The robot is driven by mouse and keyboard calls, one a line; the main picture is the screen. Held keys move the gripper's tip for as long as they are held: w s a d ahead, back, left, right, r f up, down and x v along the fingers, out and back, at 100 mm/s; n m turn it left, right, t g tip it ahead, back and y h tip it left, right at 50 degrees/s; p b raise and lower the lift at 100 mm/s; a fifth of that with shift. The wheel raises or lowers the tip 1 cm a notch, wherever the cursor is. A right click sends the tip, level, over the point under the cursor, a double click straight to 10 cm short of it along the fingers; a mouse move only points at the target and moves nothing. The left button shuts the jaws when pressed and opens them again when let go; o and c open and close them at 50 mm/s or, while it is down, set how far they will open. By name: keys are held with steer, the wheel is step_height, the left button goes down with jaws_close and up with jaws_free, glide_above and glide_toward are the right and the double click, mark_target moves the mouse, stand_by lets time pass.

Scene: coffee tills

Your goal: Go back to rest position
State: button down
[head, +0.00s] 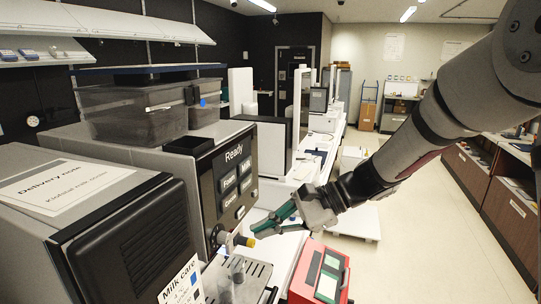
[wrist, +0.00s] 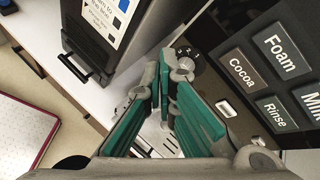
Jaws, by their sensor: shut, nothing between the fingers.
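The coffee machine (head: 236,185) has a dark front panel reading "Ready" with several labelled buttons. In the wrist view the buttons, such as "Foam" (wrist: 280,47) and "Cocoa" (wrist: 242,69), lie to the right of the fingers. My arm reaches in from the upper right.
A dark milk unit (head: 125,235) with a "Milk care" label stands at the left. A drip tray (head: 238,279) with a clear cup lies below the spout. A red device (head: 320,275) stands right of it. The floor (head: 440,225) at the right is clear.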

steer(key=s+d+r+n+t+h, duration=0.2)
steer(key=s+d+n+h, duration=0.3)
steer(key=s+d, duration=0.5)
steer(key=s+d+r+n+t+h, duration=0.3)
steer(key=s+d+n+h, duration=0.3)
steer(key=s+d, duration=0.3)
steer(key=shift+s+d+r+n+h+b, duration=0.3)
steer(key=shift+s+d+r+h+b, duration=0.15)
steer(key=shift+s+h, duration=0.2)
